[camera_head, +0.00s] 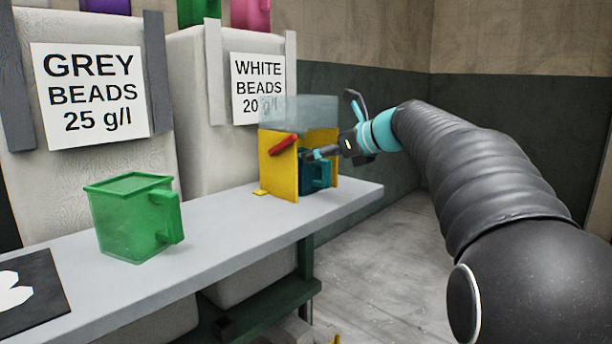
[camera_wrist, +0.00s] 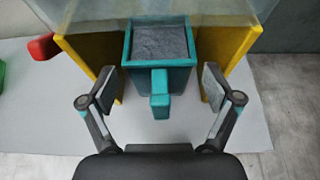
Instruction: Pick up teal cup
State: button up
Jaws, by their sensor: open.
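The teal cup (camera_wrist: 160,78) stands upright between two yellow side walls in the wrist view, filled with grey material close to its rim. Its handle (camera_wrist: 160,94) points toward my gripper. My gripper (camera_wrist: 160,92) is open, with one finger on each side of the handle and clear space between. In the head view the teal cup (camera_head: 318,174) shows only in part, inside the yellow stand (camera_head: 280,172) under a clear box. My gripper (camera_head: 322,153) reaches in from the right there, and its fingers partly hide the cup.
A red lever (camera_head: 283,145) sticks out from the yellow stand. A clear box (camera_head: 300,112) sits above the cup. A green cup (camera_head: 130,218) stands further left on the grey bench (camera_head: 215,245). Bead sacks labelled GREY (camera_head: 90,90) and WHITE (camera_head: 258,88) stand behind.

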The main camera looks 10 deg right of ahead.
jog(key=shift+r+x, duration=0.1)
jog(key=shift+x, duration=1.25)
jog(key=shift+r+x, duration=0.15)
jog(key=shift+x, duration=1.25)
jog(key=c, duration=0.8)
